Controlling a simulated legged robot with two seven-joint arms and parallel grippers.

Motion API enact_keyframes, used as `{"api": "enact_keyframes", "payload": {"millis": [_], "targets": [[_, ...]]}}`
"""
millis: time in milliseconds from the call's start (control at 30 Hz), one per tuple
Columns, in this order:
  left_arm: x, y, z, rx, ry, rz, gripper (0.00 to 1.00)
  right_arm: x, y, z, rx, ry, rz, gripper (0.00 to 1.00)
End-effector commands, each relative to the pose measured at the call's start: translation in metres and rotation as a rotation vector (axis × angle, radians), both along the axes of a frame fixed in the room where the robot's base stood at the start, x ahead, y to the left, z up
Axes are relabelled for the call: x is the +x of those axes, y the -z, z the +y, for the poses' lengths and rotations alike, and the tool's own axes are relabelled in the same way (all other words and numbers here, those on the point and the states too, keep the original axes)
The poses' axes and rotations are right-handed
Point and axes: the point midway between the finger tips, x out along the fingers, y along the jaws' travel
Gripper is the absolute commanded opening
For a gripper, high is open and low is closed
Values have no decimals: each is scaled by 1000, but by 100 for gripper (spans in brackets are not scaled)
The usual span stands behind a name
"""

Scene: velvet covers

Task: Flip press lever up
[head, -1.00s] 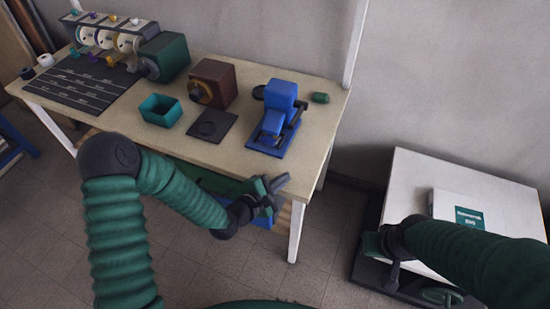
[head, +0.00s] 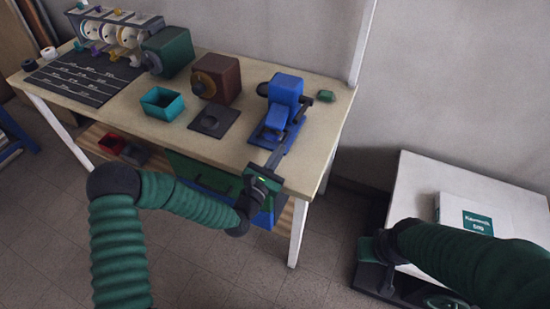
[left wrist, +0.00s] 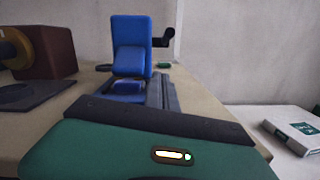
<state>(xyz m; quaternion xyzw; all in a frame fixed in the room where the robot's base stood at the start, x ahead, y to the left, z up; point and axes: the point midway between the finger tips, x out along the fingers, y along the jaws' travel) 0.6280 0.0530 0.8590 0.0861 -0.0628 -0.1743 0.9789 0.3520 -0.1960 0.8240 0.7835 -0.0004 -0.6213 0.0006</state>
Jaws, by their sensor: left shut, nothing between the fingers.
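The blue press (head: 285,90) stands on its blue base near the right end of the wooden table. It also shows in the left wrist view (left wrist: 131,45), where a black lever (left wrist: 164,38) juts from its right side and bends upward at the end. My left gripper (head: 277,157) is shut and empty, at the table's front edge just in front of the press base. Its fingers (left wrist: 160,90) point toward the press's right side. Whether they touch the base is unclear. My right gripper (head: 380,262) is at the lower right, far from the press; its fingers are hard to make out.
A small green block (head: 326,96) lies right of the press. A brown box (head: 216,78), a dark square pad (head: 214,122) and a teal tray (head: 162,103) are to the left. A white surface with a white box (head: 465,213) is at the right.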

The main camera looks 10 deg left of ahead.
Motion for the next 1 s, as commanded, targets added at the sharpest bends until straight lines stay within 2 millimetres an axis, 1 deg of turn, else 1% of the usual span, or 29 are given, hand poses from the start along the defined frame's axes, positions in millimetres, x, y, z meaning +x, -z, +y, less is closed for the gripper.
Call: {"api": "enact_keyframes", "payload": {"millis": [33,200,300,433,567,867,1000], "targets": [[10,-1,-5,2,1,-4,0,0,1,0,0,0,0,0],[44,-4,-18,1,0,-3,0,0,4,0,0,0,0,0],[45,-26,-21,2,1,-3,0,0,-2,0,0,0,0,0],[46,-40,-24,0,0,-2,0,0,-3,0,0,0,0,0],[46,-43,-26,0,1,0,0,0,-4,0,0,0,0,0],[46,-44,-25,0,0,1,0,0,-4,0,0,0,0,0],[46,-48,-25,5,0,13,0,0,-11,0,0,0,0,0]]}}
